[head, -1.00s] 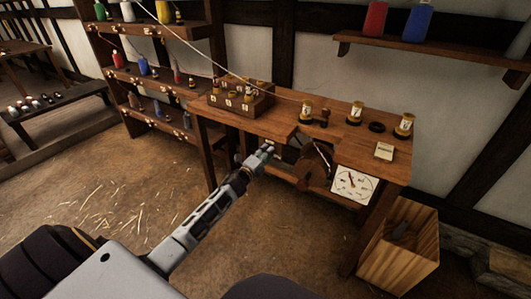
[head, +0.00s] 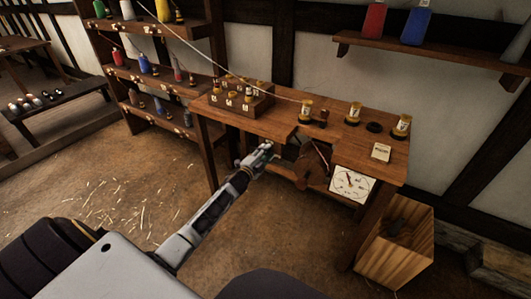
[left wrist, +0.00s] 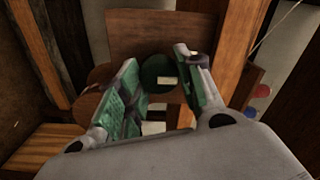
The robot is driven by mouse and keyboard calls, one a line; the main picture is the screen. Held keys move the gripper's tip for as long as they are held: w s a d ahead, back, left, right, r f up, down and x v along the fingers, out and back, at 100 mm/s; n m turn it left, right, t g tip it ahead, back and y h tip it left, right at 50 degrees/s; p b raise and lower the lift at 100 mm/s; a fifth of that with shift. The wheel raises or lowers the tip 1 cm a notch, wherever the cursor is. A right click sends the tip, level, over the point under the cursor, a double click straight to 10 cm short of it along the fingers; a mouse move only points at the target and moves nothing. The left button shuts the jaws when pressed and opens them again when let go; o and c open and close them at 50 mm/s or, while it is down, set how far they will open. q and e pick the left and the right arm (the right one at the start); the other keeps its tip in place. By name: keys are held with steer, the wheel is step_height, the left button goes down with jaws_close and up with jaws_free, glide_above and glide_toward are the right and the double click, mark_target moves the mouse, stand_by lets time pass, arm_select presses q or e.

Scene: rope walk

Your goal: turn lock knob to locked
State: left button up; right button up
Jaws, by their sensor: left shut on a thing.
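The lock knob (left wrist: 154,72) is a dark green round piece with a pale mark on it, in the left wrist view in front of a brown wooden board. My left gripper (head: 266,150) is at the front edge of the wooden workbench (head: 235,112), by its cut-out. Its green-padded fingers stand on either side of the knob in the left wrist view and are shut on it. In the head view the gripper hides the knob. Whether the knob stands at locked cannot be told. My right gripper is not in view.
A white dial (head: 352,185) with a red pointer hangs on the bench front, right of my left gripper. Several spools and a compartment box (head: 238,96) stand on the bench top. A wooden bin (head: 395,250) stands at the right.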

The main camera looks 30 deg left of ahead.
arm_select(q)
steer(key=shift+f, duration=0.1)
stand_by(0.4)
steer(key=o, duration=1)
steer(key=shift+s, duration=0.2)
steer(key=shift+s+a, duration=0.2)
steer(key=shift+s, duration=5.6)
steer(key=shift+n, duration=0.3)
